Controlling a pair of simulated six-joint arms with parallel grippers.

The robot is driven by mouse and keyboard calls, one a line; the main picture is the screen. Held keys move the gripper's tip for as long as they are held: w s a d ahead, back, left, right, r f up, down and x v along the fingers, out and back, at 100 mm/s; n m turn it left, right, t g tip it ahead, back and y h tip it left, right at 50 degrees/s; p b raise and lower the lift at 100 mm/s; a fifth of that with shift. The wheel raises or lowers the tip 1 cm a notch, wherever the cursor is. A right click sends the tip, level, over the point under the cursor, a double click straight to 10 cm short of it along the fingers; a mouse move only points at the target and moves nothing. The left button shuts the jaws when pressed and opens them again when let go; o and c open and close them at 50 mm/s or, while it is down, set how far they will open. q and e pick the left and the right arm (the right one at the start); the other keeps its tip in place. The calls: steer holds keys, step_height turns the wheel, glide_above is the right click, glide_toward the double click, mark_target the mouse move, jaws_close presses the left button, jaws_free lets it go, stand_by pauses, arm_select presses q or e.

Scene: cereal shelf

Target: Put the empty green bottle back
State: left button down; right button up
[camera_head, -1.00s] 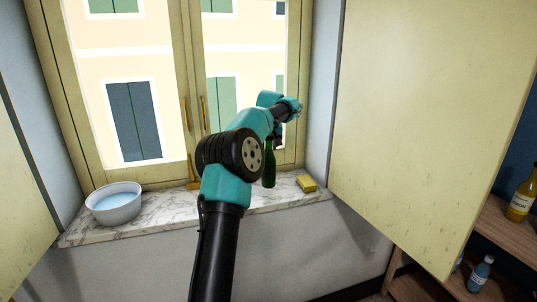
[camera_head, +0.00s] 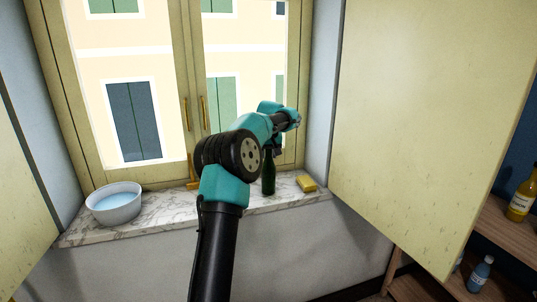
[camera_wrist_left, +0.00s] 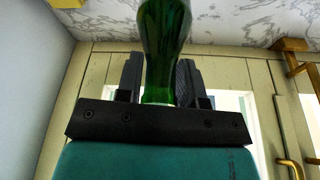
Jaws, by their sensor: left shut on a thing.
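The green bottle (camera_head: 268,176) is upright at the right part of the marble windowsill (camera_head: 160,205). My left gripper (camera_head: 276,151) is above it, shut on its neck. In the left wrist view the bottle (camera_wrist_left: 164,40) runs between the two dark fingers of the left gripper (camera_wrist_left: 158,75), and marble lies beyond it. The bottle's base is at or just above the sill; I cannot tell whether it touches. My right gripper is not in view.
A yellow sponge (camera_head: 306,184) lies just right of the bottle. A white bowl (camera_head: 115,203) with bluish content stands at the sill's left end. A cabinet door (camera_head: 430,110) stands at right, beside wooden shelves holding a yellow bottle (camera_head: 521,199) and a blue bottle (camera_head: 480,274).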

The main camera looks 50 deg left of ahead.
mark_target(269, 170)
arm_select(q)
steer(key=c, duration=0.7)
jaws_free()
steer(key=shift+f, duration=0.1)
steer(key=shift+c, duration=0.2)
steer(key=v, duration=1.2)
steer(key=shift+w, duration=0.15)
